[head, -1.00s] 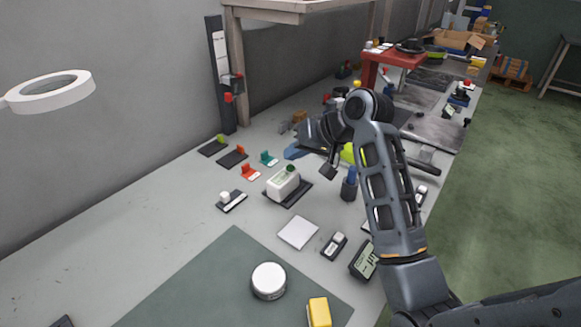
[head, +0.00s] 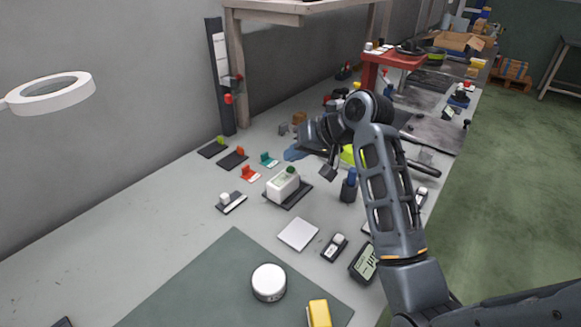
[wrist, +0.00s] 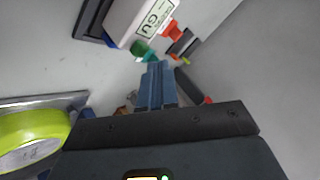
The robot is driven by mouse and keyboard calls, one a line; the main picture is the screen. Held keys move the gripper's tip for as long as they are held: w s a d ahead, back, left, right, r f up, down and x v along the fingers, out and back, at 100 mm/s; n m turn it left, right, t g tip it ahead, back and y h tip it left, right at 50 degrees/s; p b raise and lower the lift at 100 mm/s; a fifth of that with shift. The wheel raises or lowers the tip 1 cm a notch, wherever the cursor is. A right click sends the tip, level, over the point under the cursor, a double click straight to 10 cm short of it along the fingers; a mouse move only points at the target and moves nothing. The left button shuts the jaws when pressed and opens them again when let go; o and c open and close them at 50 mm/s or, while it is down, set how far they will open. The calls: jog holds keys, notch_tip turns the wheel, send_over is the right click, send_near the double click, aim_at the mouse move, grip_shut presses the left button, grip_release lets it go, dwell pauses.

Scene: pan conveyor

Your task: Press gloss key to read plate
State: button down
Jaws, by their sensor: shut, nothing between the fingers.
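The gloss meter is a white block (head: 281,186) with a round green key (head: 290,170) on top, lying on a dark plate (head: 297,198). In the wrist view its white body (wrist: 128,20) shows a GU label at the top, and the green key (wrist: 141,50) lies just beyond the fingertips. My gripper (head: 290,156) is shut and empty, its blue fingers just behind the key in the head view. The closed fingertips (wrist: 154,66) also show in the wrist view. I cannot tell whether they touch the key.
A white square (head: 298,233) lies in front. A yellow-green round thing (wrist: 30,140) is at the wrist view's left.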

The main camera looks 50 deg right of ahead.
aim_at(294, 172)
jog(key=shift+f, duration=0.1)
dwell(0.7)
jog(key=shift+f, duration=0.35)
jog(key=shift+f, duration=0.5)
dwell(0.9)
jog(key=shift+r, duration=0.1)
jog(key=shift+r+p, duration=0.85)
jog(key=shift+p, duration=0.4)
jog(key=shift+r, duration=0.1)
notch_tip(294, 172, up, 5)
jog(key=p, duration=0.5)
dwell(0.3)
